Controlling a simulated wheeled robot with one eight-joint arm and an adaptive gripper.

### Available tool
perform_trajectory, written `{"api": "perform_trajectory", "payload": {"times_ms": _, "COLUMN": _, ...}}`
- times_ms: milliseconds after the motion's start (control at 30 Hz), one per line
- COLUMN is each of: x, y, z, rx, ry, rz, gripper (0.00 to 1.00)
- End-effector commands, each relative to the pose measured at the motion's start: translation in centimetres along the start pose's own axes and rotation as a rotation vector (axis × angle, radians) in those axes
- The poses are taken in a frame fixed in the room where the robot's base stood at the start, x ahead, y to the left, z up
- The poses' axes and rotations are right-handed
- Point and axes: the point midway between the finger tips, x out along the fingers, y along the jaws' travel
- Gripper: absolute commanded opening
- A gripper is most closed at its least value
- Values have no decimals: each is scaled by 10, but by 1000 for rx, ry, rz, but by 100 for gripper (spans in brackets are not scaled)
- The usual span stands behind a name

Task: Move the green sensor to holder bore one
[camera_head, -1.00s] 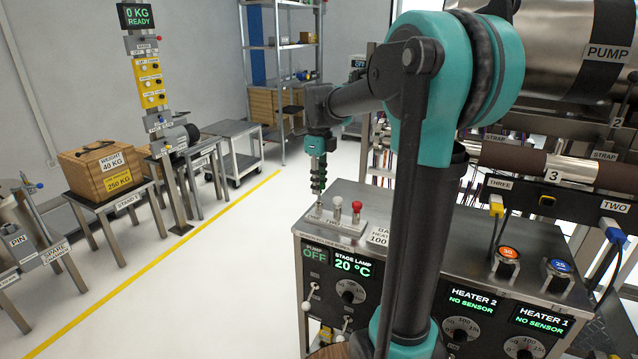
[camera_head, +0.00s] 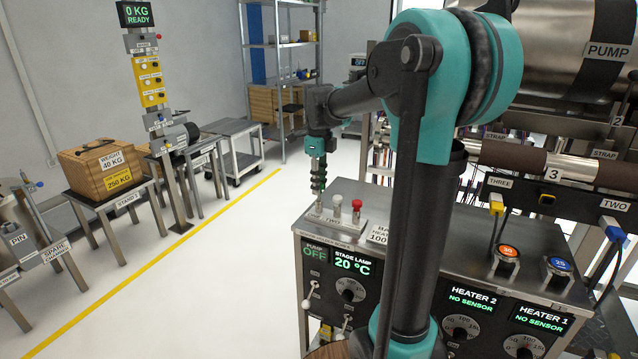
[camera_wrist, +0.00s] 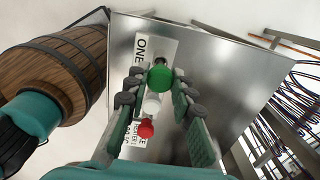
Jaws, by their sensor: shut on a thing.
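The green sensor's round green top (camera_wrist: 160,78) sits between my fingertips in the wrist view. My gripper (camera_wrist: 157,88) is shut on it. In the head view my gripper (camera_head: 318,185) points straight down over the left end of the holder (camera_head: 345,221), and its fingers mostly hide the sensor. In the wrist view the pale holder plate (camera_wrist: 165,45) bears the label ONE at the end by the green top. A dark round spot shows partly behind that top; how deep the sensor sits is hidden. A white-topped sensor (camera_head: 337,200) and a red-topped sensor (camera_head: 357,204) stand upright in the holder to the right.
The holder stands on a metal cabinet top (camera_head: 400,210) with heater dials on its front. An orange knob (camera_head: 508,252) and a blue knob (camera_head: 559,267) rise at its right. A wooden barrel (camera_wrist: 55,70) is left in the wrist view. Open floor lies left of the cabinet.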

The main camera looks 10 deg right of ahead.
Motion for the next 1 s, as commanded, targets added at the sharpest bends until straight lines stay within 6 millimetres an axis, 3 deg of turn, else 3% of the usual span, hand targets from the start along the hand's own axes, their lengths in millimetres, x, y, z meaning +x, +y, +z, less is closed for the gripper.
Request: {"api": "perform_trajectory", "payload": {"times_ms": 1000, "x": 11, "y": 0, "z": 0, "rx": 0, "ry": 0, "rz": 0, "gripper": 0}}
